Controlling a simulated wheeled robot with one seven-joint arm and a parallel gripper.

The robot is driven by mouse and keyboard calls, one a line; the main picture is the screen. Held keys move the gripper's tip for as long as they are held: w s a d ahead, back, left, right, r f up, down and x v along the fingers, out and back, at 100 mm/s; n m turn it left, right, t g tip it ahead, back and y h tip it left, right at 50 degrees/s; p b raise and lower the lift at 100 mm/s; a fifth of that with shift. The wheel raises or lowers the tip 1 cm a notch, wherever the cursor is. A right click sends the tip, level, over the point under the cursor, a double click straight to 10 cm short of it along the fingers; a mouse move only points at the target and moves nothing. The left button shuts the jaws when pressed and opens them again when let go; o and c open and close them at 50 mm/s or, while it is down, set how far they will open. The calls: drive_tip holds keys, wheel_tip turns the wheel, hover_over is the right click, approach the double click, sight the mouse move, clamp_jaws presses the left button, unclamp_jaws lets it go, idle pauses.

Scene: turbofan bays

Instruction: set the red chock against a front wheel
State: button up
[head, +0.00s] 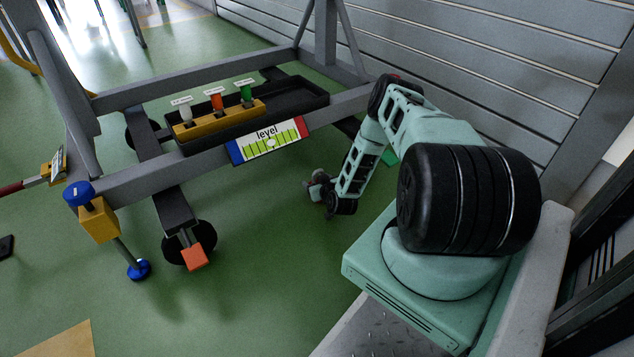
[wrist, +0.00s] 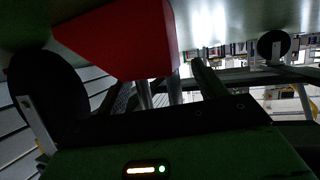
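The red chock (wrist: 125,42) is large and close in the upper part of the wrist view, where the floor appears at the top. My gripper (wrist: 178,88) has its grey fingers just under the chock in that picture; the chock hides part of them, so I cannot tell whether they grip it. A black wheel (wrist: 45,100) stands to the left of the chock with a gap between. In the head view my gripper (head: 320,190) is low over the green floor, and no chock shows there. A stand wheel (head: 188,245) shows at lower left.
The grey stand frame carries a black tray (head: 300,97) and a level sign (head: 270,140). A yellow block with a blue knob (head: 78,194) and a blue foot (head: 138,270) are at left. A slatted wall (head: 520,70) is at right. Floor between the stand wheel and my base is clear.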

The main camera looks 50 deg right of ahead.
drive_tip(key=shift+r, duration=0.2)
drive_tip(key=shift+s+a+r+p, duration=0.2)
drive_tip(key=shift+s+p, duration=0.1)
drive_tip(key=shift+p, duration=0.15)
drive_tip(key=p+v, duration=0.6)
drive_tip(key=v, duration=0.5)
drive_tip(key=shift+p, duration=0.3)
drive_tip(key=shift+s, duration=0.1)
